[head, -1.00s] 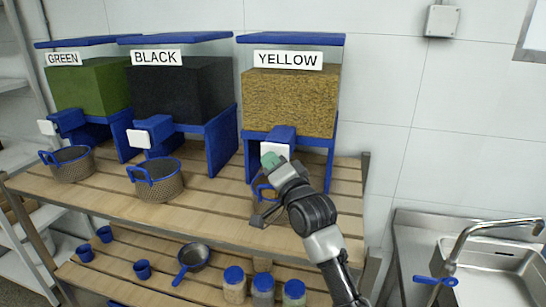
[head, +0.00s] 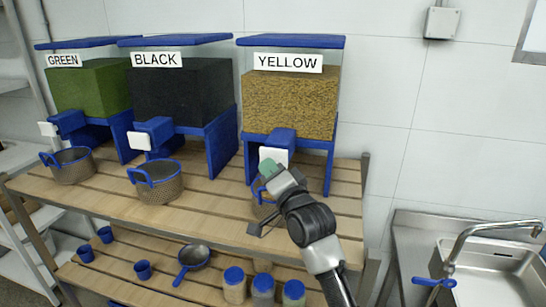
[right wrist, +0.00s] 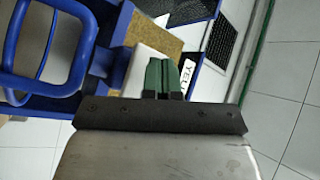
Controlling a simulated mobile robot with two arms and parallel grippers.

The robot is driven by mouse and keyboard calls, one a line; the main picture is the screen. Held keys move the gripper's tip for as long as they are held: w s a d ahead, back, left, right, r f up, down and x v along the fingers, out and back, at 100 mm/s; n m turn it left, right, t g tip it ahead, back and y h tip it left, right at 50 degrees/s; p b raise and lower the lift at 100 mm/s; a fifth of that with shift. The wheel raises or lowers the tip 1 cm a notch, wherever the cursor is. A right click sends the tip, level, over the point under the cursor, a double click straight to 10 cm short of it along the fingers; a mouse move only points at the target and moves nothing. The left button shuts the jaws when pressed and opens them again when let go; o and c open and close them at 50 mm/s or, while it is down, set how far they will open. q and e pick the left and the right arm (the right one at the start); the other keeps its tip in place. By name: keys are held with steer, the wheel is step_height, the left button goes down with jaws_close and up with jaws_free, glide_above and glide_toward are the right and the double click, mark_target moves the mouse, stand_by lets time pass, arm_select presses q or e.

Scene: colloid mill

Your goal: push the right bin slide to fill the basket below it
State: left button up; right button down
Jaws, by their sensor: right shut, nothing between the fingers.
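The right bin (head: 290,102), labelled YELLOW, holds yellow grain on a blue stand. Its slide has a white front plate (head: 267,155), also seen in the right wrist view (right wrist: 146,72). My right gripper (head: 268,166) is shut and empty; its green fingertips (right wrist: 162,76) are at the plate, and I cannot tell whether they touch it. The basket (head: 262,206) below is mostly hidden behind my gripper; its blue handle (right wrist: 52,40) shows large in the right wrist view. My left gripper is not in view.
Bins labelled BLACK (head: 180,92) and GREEN (head: 90,88) stand to the left, with a basket (head: 160,186) and another basket (head: 72,168) below them. Lidded jars (head: 234,288), a pan (head: 194,258) and cups are on the lower shelf. A sink (head: 490,262) is at right.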

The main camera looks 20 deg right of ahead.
steer(key=shift+s+a, duration=0.15)
steer(key=shift+s, duration=0.1)
steer(key=s+a+p, duration=0.1)
steer(key=s, duration=0.1)
steer(key=s+a+p, duration=0.1)
steer(key=s+a, duration=0.1)
stand_by(0.5)
steer(key=shift+d, duration=0.1)
stand_by(0.5)
